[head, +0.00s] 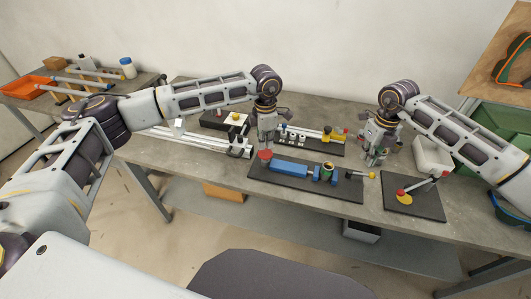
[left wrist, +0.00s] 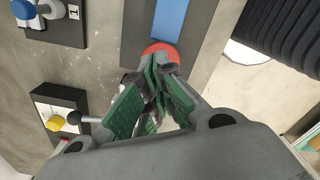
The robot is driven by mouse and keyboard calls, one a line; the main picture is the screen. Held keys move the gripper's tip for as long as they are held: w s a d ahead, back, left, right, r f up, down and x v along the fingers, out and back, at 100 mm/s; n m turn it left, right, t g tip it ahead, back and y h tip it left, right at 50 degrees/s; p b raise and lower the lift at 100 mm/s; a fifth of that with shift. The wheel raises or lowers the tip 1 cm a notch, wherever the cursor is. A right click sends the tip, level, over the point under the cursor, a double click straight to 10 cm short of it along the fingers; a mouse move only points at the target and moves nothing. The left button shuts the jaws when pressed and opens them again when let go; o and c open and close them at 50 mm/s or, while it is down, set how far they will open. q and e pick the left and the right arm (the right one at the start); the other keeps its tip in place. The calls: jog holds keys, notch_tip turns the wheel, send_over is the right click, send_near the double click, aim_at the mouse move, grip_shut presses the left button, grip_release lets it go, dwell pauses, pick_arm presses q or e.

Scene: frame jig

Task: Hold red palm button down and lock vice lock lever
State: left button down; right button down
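A lever with a yellow knob (head: 371,175), perhaps the vice lock lever, is at the plate's right end. My right gripper (head: 372,161) hangs above and behind it, fingers apart and empty.
A separate dark plate (head: 425,209) with a red-knobbed lever stands to the right. Behind the vice is a board (head: 310,146) with white blocks and a yellow part. A white bin (head: 432,155) stands at the right rear. Bare table lies front left.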

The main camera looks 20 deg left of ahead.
pick_arm(q)
jog(key=shift+f, duration=1.35)
